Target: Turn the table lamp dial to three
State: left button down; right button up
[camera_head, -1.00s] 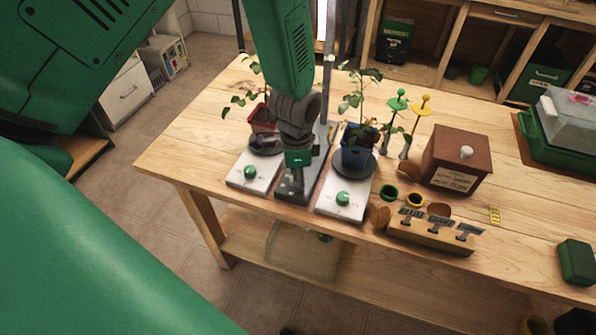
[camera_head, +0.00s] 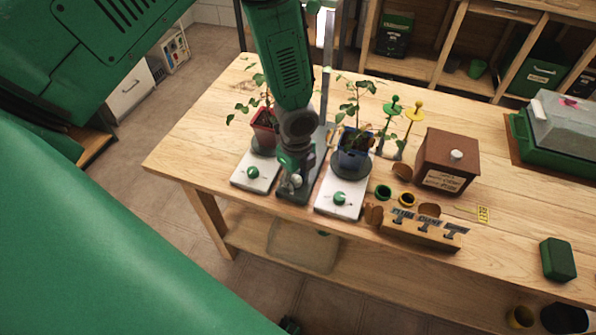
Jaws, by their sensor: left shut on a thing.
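The table lamp has a dark base (camera_head: 309,187) and a tall grey post (camera_head: 328,65) between two white plant stands. My left gripper (camera_head: 293,174) reaches down from above to the front of this base. It is shut on the lamp dial, which is mostly hidden by the gripper. A small pale round part (camera_head: 296,181) shows beside the fingers; I cannot tell whether it is the dial or part of the gripper. The dial's marks cannot be read. My right gripper is not in view.
White stands with green knobs (camera_head: 253,172) (camera_head: 339,198) flank the lamp, bearing a red pot (camera_head: 264,126) and a blue pot (camera_head: 353,158) with plants. A brown box (camera_head: 445,160) and a wooden label holder (camera_head: 421,232) are to the right. The table's left end is clear.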

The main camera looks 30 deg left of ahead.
aim_at(296, 178)
pick_arm(q)
jog(key=m+p, duration=0.2)
jog(key=m, duration=0.2)
jog(key=shift+a+r+m, duration=0.1)
jog(key=shift+a+m, duration=0.05)
jog(key=shift+m, duration=0.15)
jog(key=m+p, duration=0.1)
jog(key=m, duration=0.1)
jog(key=m+p, duration=0.1)
jog(key=m, duration=0.1)
jog(key=shift+w+m, duration=0.2)
jog(key=shift+m, duration=0.2)
jog(key=c, duration=1.2)
grip_release()
jog(key=shift+s, duration=0.15)
notch_tip(296, 178, up, 12)
